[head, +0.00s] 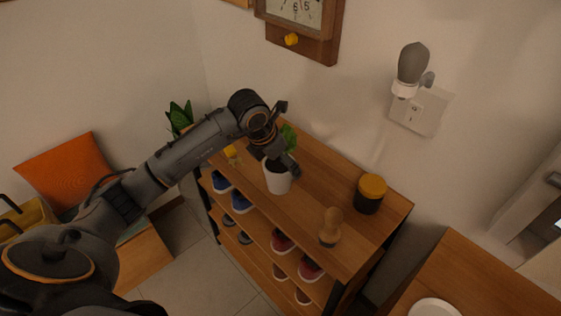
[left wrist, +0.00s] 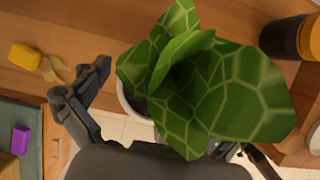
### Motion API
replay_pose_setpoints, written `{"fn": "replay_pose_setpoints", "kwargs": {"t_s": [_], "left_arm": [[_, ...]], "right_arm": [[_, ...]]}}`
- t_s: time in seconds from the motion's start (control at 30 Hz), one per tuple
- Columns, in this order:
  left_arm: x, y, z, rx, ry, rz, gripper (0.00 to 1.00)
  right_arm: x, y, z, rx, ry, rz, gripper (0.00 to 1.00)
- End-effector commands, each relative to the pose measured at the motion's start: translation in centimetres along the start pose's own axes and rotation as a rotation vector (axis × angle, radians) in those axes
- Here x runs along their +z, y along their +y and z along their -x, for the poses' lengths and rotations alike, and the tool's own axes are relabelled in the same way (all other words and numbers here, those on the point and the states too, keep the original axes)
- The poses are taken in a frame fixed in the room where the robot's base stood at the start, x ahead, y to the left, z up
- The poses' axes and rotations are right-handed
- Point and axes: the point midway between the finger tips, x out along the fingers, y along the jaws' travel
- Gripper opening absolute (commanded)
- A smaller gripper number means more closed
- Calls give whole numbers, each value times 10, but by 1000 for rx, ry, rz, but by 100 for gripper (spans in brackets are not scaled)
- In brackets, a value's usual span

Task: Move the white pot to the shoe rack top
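The white pot (head: 277,179) holds a green leafy plant and appears upright on the wooden shoe rack top (head: 307,188), near its front edge. My left gripper (head: 283,138) is at the pot and plant, with its fingers spread. In the left wrist view, the plant's big patterned leaves (left wrist: 205,85) cover most of the pot, and only part of its white rim (left wrist: 124,100) shows. One finger stands left of the pot with a small gap; the other is mostly hidden behind leaves. My right gripper is not in view.
On the rack top are a dark jar with a yellow lid (head: 370,193), a wooden figure-shaped item (head: 330,226) and a small yellow object (head: 231,152). Shoes (head: 282,242) fill the shelves below. A wooden table with a white plate (head: 434,308) stands at lower right.

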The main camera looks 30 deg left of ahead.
Motion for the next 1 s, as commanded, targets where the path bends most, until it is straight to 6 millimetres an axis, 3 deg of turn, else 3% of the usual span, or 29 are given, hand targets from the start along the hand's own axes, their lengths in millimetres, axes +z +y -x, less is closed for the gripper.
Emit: {"fn": "replay_pose_setpoints", "kwargs": {"t_s": [0.37, 0.8, 1.0], "left_arm": [[2, 1, 10, 2, -4, 0, 100], [1, 1, 97, 3, -3, -1, 100], [1, 1, 118, 2, -2, 0, 100]], "right_arm": [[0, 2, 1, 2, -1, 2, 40], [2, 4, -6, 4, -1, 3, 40], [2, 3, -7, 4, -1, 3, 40]]}}
